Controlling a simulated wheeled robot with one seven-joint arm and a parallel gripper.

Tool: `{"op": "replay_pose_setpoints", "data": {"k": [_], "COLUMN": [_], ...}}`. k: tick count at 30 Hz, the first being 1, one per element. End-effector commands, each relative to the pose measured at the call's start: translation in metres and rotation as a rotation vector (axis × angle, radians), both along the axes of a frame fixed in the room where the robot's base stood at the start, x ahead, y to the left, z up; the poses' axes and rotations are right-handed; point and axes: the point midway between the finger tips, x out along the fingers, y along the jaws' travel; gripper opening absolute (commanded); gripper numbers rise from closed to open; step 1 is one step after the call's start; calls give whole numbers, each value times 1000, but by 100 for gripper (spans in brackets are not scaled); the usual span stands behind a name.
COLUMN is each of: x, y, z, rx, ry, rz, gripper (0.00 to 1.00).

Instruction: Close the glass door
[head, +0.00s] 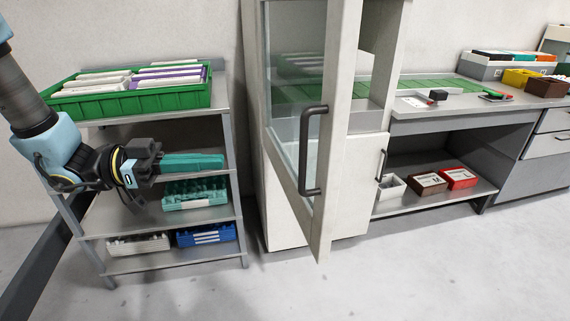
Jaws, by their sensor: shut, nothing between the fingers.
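The glass door (335,160) of the tall white cabinet (285,215) stands open, swung out toward me. It has a pale frame, a clear pane (285,85) and a long dark vertical handle (309,150) on its near side. My gripper (152,160) is at the left, in front of a metal shelf rack and well apart from the door. It is shut and appears empty. The door's hinges cannot be made out clearly.
The floor (330,295) in front is clear.

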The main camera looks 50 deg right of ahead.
Motion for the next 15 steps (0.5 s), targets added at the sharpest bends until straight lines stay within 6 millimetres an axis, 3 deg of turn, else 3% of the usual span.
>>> {"op": "replay_pose_setpoints", "data": {"k": [15], "x": [-70], "y": [-72], "z": [2], "rx": [1], "ry": [-1], "rz": [-2], "gripper": [0]}}
